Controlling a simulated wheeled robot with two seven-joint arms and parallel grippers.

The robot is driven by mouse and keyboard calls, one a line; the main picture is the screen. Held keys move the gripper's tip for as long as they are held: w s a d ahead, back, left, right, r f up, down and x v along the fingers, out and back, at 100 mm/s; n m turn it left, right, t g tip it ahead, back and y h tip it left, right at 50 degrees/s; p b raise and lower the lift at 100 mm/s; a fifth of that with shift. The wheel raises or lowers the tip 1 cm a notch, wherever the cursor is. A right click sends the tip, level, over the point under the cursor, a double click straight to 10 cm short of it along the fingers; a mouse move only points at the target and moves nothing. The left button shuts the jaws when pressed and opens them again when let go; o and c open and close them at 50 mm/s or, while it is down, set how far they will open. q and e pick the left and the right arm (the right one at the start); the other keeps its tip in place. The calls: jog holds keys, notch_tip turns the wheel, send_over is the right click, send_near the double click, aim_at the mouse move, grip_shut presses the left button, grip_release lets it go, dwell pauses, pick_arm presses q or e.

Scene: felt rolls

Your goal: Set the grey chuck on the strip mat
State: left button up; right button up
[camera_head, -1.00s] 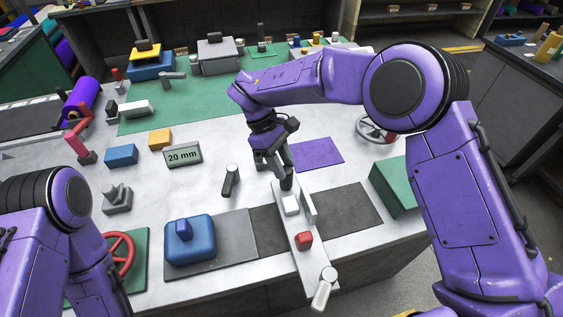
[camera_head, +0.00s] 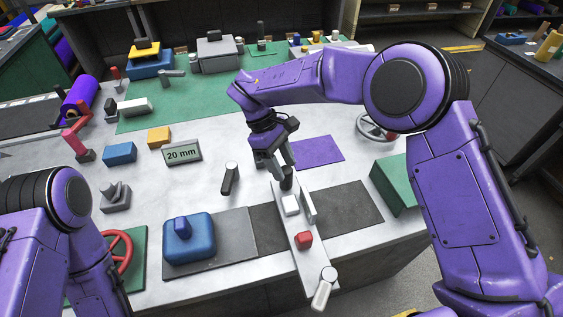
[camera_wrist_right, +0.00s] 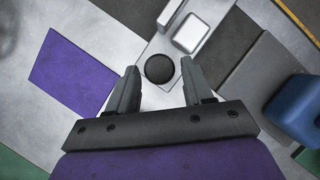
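My right gripper (camera_head: 277,167) is open, just behind and above a dark round knob (camera_head: 287,178) at the back end of a long pale plate. In the right wrist view the knob (camera_wrist_right: 159,68) lies just ahead of the two spread fingertips (camera_wrist_right: 158,76), not clamped. Which thing is the grey chuck is unclear; a grey block with an angled top (camera_head: 117,197) stands at left, and a pale square block (camera_head: 291,204) sits on the plate. A dark flat strip (camera_head: 350,207) runs under the plate; I cannot tell whether it is the strip mat. My left gripper is out of view.
A blue block with a knob (camera_head: 190,238) sits on a grey sheet left of the plate. A purple sheet (camera_head: 316,153) lies behind; a green box (camera_head: 393,184) stands right. A dark upright handle (camera_head: 230,178) stands close left.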

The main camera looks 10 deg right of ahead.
jog(key=shift+w+d+b, duration=0.1)
jog(key=shift+d+b, duration=0.05)
jog(key=shift+b, duration=0.2)
dwell(0.3)
jog(key=shift+r, duration=0.15)
dwell(0.4)
jog(key=shift+s+a+p+v, duration=0.15)
jog(key=shift+p+v, duration=0.35)
jog(key=shift+v, duration=0.4)
jog(key=shift+s+a+p+v, duration=0.15)
jog(key=shift+p+v, duration=0.35)
jog(key=shift+v, duration=0.35)
jog(key=shift+w+a+r, duration=0.15)
jog(key=shift+r, duration=0.15)
jog(key=shift+w+a+r+p, duration=0.1)
jog(key=shift+a+r+p, duration=0.05)
jog(key=shift+r+p, duration=0.25)
jog(key=shift+a+r, duration=0.15)
jog(key=shift+r, duration=0.1)
jog(key=shift+w+a+r+p, duration=0.1)
jog(key=shift+a+r+p, duration=0.05)
jog(key=shift+r+p, duration=0.2)
jog(key=shift+r, duration=0.1)
